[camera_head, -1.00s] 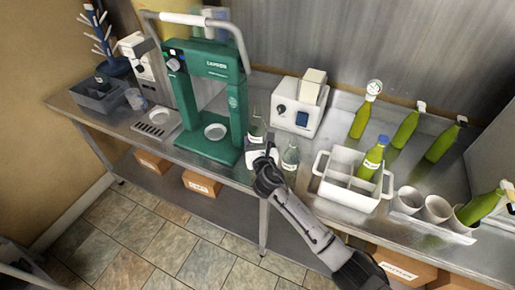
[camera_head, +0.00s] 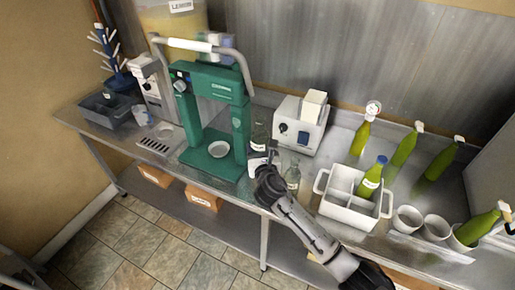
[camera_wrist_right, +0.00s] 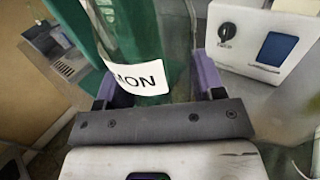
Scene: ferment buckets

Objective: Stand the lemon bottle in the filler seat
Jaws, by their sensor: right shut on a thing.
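The lemon bottle (camera_wrist_right: 141,78) is clear glass with a white label reading "MON" in the right wrist view, its first letters cut off from sight. My right gripper (camera_wrist_right: 157,88) is shut on it, one purple finger on each side. In the head view the bottle (camera_head: 258,134) is upright beside the right post of the green filler (camera_head: 213,84), and the right gripper (camera_head: 267,166) is in front of it. My left gripper is not in view.
Another clear bottle (camera_head: 292,174) stands close right of my gripper. A white device (camera_head: 301,124) stands behind. Further right are a white crate (camera_head: 345,207) with a green bottle (camera_head: 371,178), several cups and more green bottles. A drip tray (camera_head: 155,146) lies left of the filler.

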